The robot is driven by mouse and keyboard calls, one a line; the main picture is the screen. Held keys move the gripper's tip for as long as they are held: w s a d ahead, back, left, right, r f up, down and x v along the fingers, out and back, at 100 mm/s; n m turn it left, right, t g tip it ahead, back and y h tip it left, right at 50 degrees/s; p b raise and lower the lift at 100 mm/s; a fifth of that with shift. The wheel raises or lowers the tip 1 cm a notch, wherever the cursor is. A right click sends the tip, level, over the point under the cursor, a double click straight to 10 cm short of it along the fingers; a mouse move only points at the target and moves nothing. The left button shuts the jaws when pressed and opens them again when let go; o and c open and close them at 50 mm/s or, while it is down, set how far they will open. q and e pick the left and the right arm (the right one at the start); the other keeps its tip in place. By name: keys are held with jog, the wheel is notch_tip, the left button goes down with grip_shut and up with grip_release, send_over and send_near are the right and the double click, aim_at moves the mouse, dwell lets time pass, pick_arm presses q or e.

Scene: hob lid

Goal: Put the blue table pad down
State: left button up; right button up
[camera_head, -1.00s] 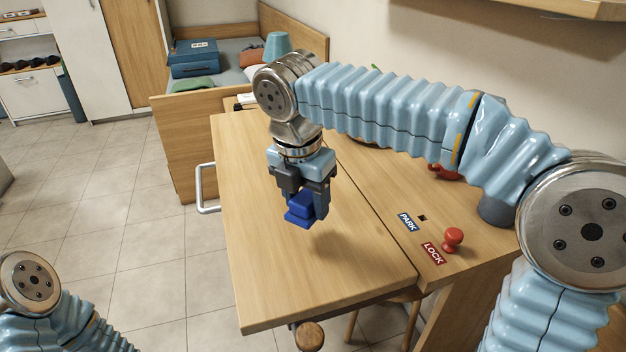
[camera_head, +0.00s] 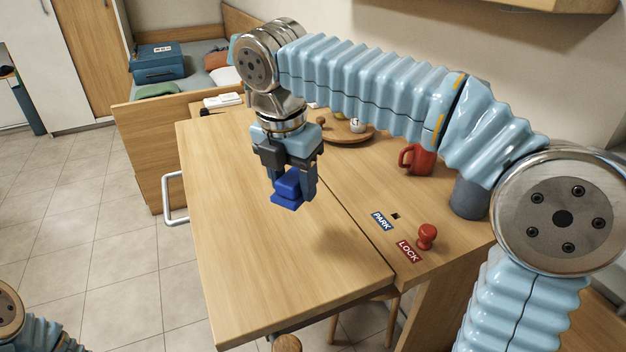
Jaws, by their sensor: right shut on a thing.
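The blue table pad (camera_head: 287,190) is a small stepped block with a flat, wider base. My right gripper (camera_head: 290,185) points down and is shut on it. The pad is held above the wooden table leaf (camera_head: 240,250), near the seam with the back strip; a soft shadow lies on the wood to its lower right. The gripper fingers hide part of the pad. Of my left arm, only a joint and sleeve show at the lower left corner; its gripper is out of view.
A red knob (camera_head: 427,236) stands beside the PARK label (camera_head: 382,221) and LOCK label (camera_head: 408,251). A red mug (camera_head: 418,160), a grey cup (camera_head: 470,197) and a round wooden tray (camera_head: 345,136) stand farther back. The front of the leaf is clear.

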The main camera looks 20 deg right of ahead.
jog(key=w+d+r+m, duration=0.1)
jog(key=d+r+m, duration=0.25)
jog(key=d, duration=0.85)
send_over(356, 174)
jog(key=s+a, duration=0.1)
jog(key=shift+n, duration=0.35)
jog(key=f, duration=0.8)
jog(key=shift+s+a+f, duration=0.1)
jog(key=shift+s, duration=0.1)
jog(key=shift+w+d+f+g, duration=0.2)
jog(key=shift+w+f+g, duration=0.15)
jog(key=shift+f, duration=0.15)
jog(key=shift+w+d+f, duration=0.1)
jog(key=shift+w+f, duration=0.1)
jog(key=shift+f, duration=1.5)
jog(key=shift+f, duration=0.1)
jog(key=o, duration=0.9)
jog(key=shift+o, duration=0.2)
notch_tip(356, 174, up, 12)
jog(key=a, duration=0.1)
jog(key=shift+s+a, duration=0.35)
jog(key=shift+s, duration=0.05)
